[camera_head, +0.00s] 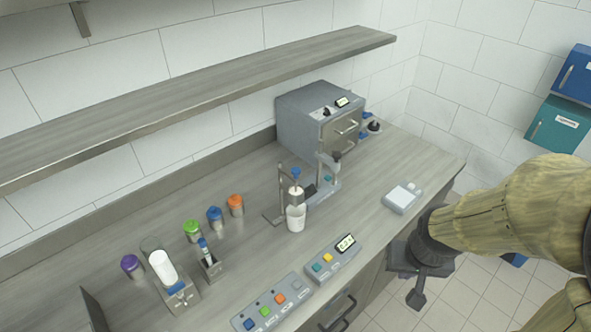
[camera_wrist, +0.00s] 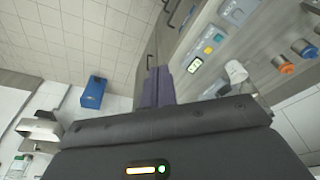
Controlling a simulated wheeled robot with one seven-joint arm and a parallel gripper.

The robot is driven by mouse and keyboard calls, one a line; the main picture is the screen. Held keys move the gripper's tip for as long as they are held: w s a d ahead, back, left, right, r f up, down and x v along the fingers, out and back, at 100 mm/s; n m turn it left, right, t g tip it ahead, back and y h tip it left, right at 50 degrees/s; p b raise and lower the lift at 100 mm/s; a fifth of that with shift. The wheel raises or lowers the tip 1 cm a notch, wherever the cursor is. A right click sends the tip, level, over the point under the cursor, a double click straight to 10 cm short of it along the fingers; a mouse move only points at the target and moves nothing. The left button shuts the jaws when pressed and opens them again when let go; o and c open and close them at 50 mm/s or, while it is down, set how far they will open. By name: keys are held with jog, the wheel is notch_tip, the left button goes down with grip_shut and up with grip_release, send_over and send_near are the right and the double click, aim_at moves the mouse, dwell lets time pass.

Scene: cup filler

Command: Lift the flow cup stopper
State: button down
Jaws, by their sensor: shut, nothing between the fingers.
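The flow cup (camera_head: 296,195) hangs on a thin stand on the bench. A small blue-topped stopper (camera_head: 295,174) sticks up from its top. A white cup (camera_head: 296,220) stands directly under it; a white cup (camera_wrist: 236,72) also shows at the right of the wrist view. My gripper (camera_head: 416,300) is in front of the bench at the lower right, well apart from the flow cup. In the wrist view my gripper (camera_wrist: 158,86) has its two dark fingers together with nothing between them. The stopper cannot be made out in the wrist view.
A grey box device (camera_head: 305,118) stands behind the flow cup. Button panels (camera_head: 333,259) line the front edge. Jars with green (camera_head: 192,228), blue and orange lids stand to the left. A long shelf (camera_head: 200,95) overhangs the back. A small scale (camera_head: 402,197) sits at the right.

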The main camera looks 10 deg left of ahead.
jog(key=c, duration=1.9)
grip_release()
jog(key=o, duration=0.3)
jog(key=shift+w+a+f, duration=0.1)
jog(key=shift+w+a, duration=0.1)
jog(key=shift+w, duration=0.05)
jog(key=o, duration=0.5)
jog(key=w+a+f+t, duration=0.1)
jog(key=w+a, duration=0.1)
jog(key=w+a+t+b, duration=0.1)
jog(key=w+a, duration=0.1)
jog(key=w, duration=0.1)
jog(key=w+a+f+n+t+y, duration=0.1)
jog(key=w+a, duration=0.1)
jog(key=w, duration=0.1)
jog(key=shift+a+f+b, duration=0.2)
jog(key=shift+f+b, duration=0.1)
jog(key=w+a+t+b, duration=0.1)
jog(key=w+a+t, duration=0.1)
jog(key=a+t, duration=0.2)
jog(key=w+a+f+t+b, duration=0.1)
jog(key=w+a+t+b, duration=0.1)
jog(key=a, duration=0.7)
jog(key=w+a+f+t+y+b, duration=0.1)
jog(key=w+a+t, duration=0.3)
jog(key=a+t, duration=0.2)
jog(key=shift+a+f, duration=0.25)
jog(key=shift+a, duration=0.1)
